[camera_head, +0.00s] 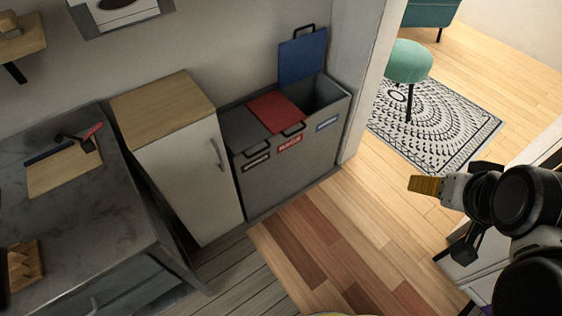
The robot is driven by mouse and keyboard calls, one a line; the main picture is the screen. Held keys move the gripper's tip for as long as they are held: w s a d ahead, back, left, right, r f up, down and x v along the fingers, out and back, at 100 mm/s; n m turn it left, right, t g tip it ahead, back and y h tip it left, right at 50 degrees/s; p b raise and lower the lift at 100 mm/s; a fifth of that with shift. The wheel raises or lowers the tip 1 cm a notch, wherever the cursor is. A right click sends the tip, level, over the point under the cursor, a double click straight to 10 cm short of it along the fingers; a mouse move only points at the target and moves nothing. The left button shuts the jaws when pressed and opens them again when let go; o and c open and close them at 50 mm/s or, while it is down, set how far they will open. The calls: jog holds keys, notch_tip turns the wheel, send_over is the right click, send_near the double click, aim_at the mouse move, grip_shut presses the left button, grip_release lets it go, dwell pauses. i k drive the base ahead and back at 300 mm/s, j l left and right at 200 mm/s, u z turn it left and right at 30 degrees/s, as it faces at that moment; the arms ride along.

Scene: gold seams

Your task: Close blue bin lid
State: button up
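The blue bin lid (303,55) stands raised, nearly upright, at the back of the right compartment of a grey three-part bin (290,172). A black handle is on its top edge. The dark opening below it (322,92) is uncovered. The red lid (276,111) in the middle and the grey lid (245,128) on the left are down. My gripper (426,185), with a yellow tip, is at the right, well apart from the bin and in front of it. Its finger gap cannot be made out.
A white cabinet (190,175) with a wooden top stands left of the bin. A dark counter (110,215) with a cutting board (62,170) is at the left. A wall edge (365,75) borders the bin's right side. The wooden floor (345,235) before the bin is clear.

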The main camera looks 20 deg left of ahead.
aim_at(300, 57)
jog(key=i+j+u, duration=0.55)
jog(key=i, duration=0.25)
jog(key=k+j, duration=0.05)
jog(key=j, duration=0.05)
